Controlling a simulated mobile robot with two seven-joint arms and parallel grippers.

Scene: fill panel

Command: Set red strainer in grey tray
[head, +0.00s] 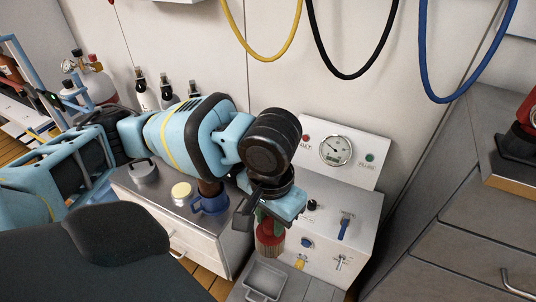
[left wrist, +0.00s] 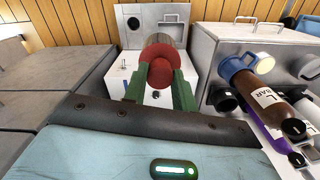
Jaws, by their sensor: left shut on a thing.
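The red strainer (head: 270,238) hangs below my left gripper (head: 272,220), whose green fingers are shut on it. In the left wrist view the strainer (left wrist: 160,64) shows as a round red body between the two green fingers (left wrist: 160,92). In the head view the grey tray (head: 264,281) is a small open rectangular tray with a handle, at the bottom centre. The strainer appears above the tray's far side, apart from it; the exact height gap is hard to tell. The tray's inside looks empty. My right gripper is not in view.
The fill panel (head: 335,205) with gauge, knobs and levers stands close to the right of the strainer. A blue mug-like holder (head: 211,203) and a yellow-topped item (head: 181,191) are on the counter to the left. Hoses (head: 345,75) hang above.

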